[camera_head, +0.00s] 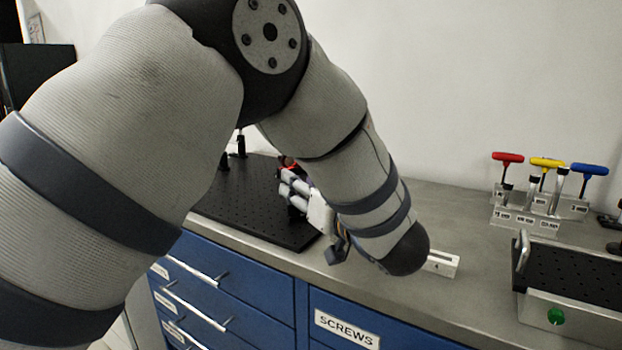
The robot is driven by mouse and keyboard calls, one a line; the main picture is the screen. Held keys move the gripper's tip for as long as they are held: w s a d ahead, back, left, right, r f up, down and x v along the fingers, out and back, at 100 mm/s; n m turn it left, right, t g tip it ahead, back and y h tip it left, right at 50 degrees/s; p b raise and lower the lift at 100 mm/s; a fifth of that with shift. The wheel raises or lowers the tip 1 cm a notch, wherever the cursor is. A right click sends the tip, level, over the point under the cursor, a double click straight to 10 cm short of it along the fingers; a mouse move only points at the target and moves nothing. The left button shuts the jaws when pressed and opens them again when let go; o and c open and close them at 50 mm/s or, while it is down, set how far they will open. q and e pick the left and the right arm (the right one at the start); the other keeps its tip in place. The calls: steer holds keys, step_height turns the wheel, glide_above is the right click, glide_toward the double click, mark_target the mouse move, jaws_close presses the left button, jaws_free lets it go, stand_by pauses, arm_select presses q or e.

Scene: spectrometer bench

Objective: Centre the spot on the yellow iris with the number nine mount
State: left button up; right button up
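My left arm fills the left and middle of the head view and hides much of the bench. My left gripper (293,188) is over the right part of the black breadboard (258,220), its light fingers pointing left. A small red part (288,162) shows just behind the fingers; I cannot tell whether they touch it. The finger gap is too small and covered to read. Black posts (241,146) stand at the breadboard's back, partly behind my arm. I cannot make out the yellow iris, the number nine mount or the spot. My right gripper is not in view.
A rack (525,217) with red (508,157), yellow (547,162) and blue (590,169) handled drivers stands at the right. In front is a perforated black-topped unit (575,273) with a green button. A small light block (442,264) lies beside my arm. Blue drawers (250,290) are below.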

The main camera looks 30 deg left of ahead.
arm_select(q)
steer(key=shift+x, duration=1.8)
steer(key=shift+w, duration=0.1)
jaws_close()
steer(key=shift+n, duration=0.3)
steer(key=shift+n, duration=3.1)
jaws_free()
